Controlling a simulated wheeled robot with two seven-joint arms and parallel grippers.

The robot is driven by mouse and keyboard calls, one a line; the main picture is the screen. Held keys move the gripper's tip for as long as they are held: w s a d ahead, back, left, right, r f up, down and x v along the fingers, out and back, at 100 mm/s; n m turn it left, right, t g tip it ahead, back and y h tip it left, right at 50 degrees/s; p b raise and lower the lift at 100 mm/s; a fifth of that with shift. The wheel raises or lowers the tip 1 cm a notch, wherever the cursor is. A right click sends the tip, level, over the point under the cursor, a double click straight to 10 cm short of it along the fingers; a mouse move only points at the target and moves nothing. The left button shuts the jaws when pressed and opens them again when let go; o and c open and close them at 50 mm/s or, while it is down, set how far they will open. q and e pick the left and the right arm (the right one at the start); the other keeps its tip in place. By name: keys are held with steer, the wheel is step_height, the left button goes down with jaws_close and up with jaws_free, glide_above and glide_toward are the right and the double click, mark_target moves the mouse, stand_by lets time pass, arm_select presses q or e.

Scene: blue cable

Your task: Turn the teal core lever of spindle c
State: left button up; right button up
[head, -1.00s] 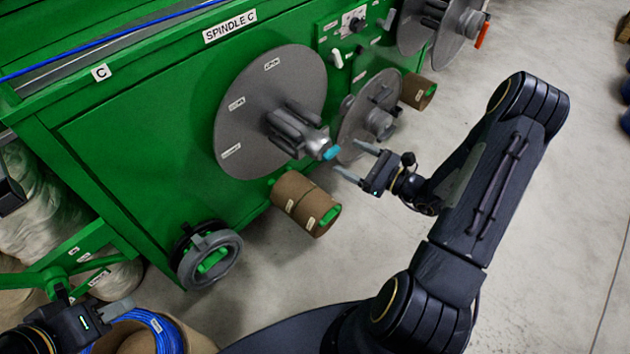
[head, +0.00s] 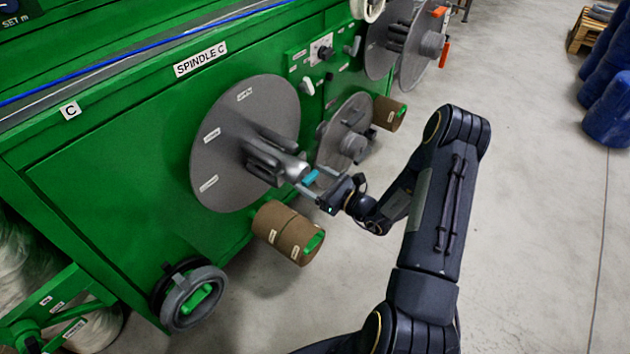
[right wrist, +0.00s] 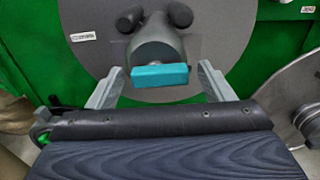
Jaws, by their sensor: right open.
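The teal core lever (head: 310,177) sits at the outer end of the grey hub of spindle C, in front of a large grey disc (head: 222,150). In the right wrist view the lever (right wrist: 160,76) lies roughly level across the hub's end. My right gripper (head: 312,183) is open, with its fingers pointing at the hub. In the right wrist view its two fingertips (right wrist: 160,80) stand on either side of the lever, with a gap showing at each side. I cannot tell whether the lever is fully between them in depth. My left gripper is out of view.
The green machine (head: 110,165) carries the label SPINDLE C (head: 200,58). A brown cardboard roll (head: 285,232) sits below the hub, and a smaller grey disc (head: 345,132) stands to the right. A handwheel (head: 190,297) is low at left.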

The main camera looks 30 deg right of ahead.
steer(key=c, duration=1)
steer(key=shift+f+n+b, duration=0.1)
steer(key=shift+n+b, duration=0.8)
steer(key=shift+n, duration=0.3)
steer(key=n+b, duration=0.3)
steer(key=n, duration=0.1)
steer(key=shift+b, duration=0.3)
steer(key=n+b, duration=0.5)
steer(key=b, duration=0.1)
steer(key=n+b, duration=0.5)
steer(key=b, duration=0.2)
steer(key=shift+s+a, duration=0.15)
steer(key=shift+a, duration=0.05)
steer(key=shift+r+n+b, duration=0.25)
steer(key=shift+n+b, duration=0.65)
steer(key=shift+b, duration=0.25)
